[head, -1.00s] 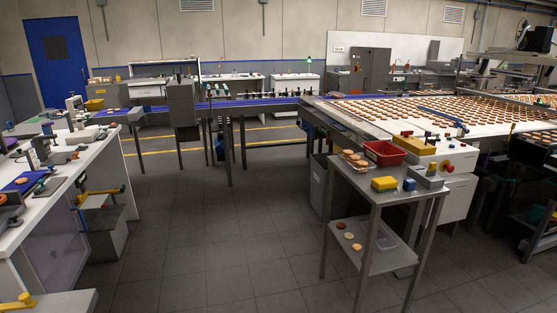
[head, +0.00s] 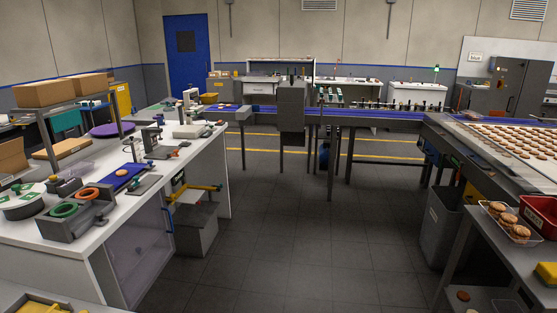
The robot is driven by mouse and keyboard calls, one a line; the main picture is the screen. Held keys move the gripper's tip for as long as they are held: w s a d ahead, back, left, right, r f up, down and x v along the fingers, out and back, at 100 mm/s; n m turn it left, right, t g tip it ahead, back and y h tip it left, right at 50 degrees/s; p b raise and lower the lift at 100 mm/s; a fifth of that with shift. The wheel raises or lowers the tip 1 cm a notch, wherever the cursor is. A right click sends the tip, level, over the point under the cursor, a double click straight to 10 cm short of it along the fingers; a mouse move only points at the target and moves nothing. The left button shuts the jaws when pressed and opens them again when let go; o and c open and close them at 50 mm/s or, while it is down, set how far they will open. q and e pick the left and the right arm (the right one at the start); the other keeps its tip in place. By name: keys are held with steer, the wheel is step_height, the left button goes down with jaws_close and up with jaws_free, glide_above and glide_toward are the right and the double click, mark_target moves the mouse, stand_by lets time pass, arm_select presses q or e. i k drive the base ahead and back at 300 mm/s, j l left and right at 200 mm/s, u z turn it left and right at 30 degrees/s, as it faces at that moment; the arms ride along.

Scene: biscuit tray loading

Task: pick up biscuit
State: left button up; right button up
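Several round brown biscuits (head: 497,209) lie in a clear tray (head: 523,238) on the grey side table at the right. Many more biscuits (head: 520,139) lie in rows on the white conveyor table (head: 496,160) at the right edge. A single biscuit (head: 121,173) rests on a blue mat (head: 128,184) on the white bench at the left. One dark round biscuit-like piece (head: 463,296) is on the lower shelf of the side table. Neither of my grippers shows in the head view.
The white bench (head: 209,157) with small devices runs along the left. A grey step block (head: 196,228) stands beside it. A grey bin (head: 446,220) stands by the conveyor. The grey side table (head: 471,232) is at lower right. The tiled floor (head: 300,230) between is clear.

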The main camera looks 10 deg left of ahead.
mark_target(120, 173)
steer(key=i+l+u, duration=0.2)
steer(key=i, duration=1.3)
steer(key=j, duration=0.1)
